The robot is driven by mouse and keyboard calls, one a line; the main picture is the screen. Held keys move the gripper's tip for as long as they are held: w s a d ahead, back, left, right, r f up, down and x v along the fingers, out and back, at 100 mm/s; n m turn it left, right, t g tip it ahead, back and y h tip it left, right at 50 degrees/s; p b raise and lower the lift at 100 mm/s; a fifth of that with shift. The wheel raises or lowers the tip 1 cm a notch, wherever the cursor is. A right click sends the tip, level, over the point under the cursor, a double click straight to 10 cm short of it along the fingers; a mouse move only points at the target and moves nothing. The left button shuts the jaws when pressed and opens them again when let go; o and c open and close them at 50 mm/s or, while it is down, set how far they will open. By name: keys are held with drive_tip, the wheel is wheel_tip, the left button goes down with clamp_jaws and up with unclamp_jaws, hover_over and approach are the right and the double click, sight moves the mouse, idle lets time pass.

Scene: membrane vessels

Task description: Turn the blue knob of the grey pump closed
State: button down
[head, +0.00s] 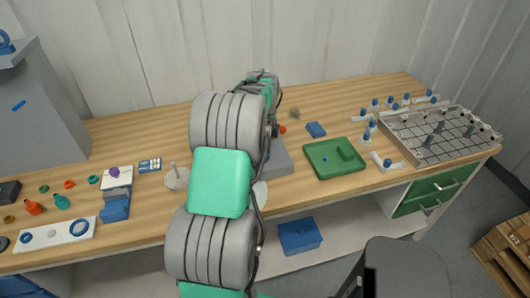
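My arm rises through the middle of the view and bends over the bench. Its far end is behind its own links, so my gripper is hidden. A grey block-shaped body (281,163) sits on the bench just right of my arm, partly covered by it; it may be the grey pump, but no blue knob shows on it. A tall grey housing (45,110) stands at the far left, with a blue ring (6,47) on top and a small blue bar (19,106) on its face. I cannot tell for sure which one is the pump.
The wooden bench (345,112) runs across the view. A green tray (327,172), a blue block (316,130) and a grey rack (438,118) with blue-capped fittings are at right. Small coloured parts and a white plate (52,236) lie at left. A blue box (300,236) is below.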

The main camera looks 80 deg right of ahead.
drive_tip(key=shift+w+r, duration=0.1)
idle(0.3)
drive_tip(key=c, duration=1.3)
unclamp_jaws()
drive_tip(key=shift+o, duration=0.9)
wheel_tip(320, 180, up, 8)
drive_tip(key=shift+f+b, duration=0.15)
drive_tip(key=shift+b, duration=0.55)
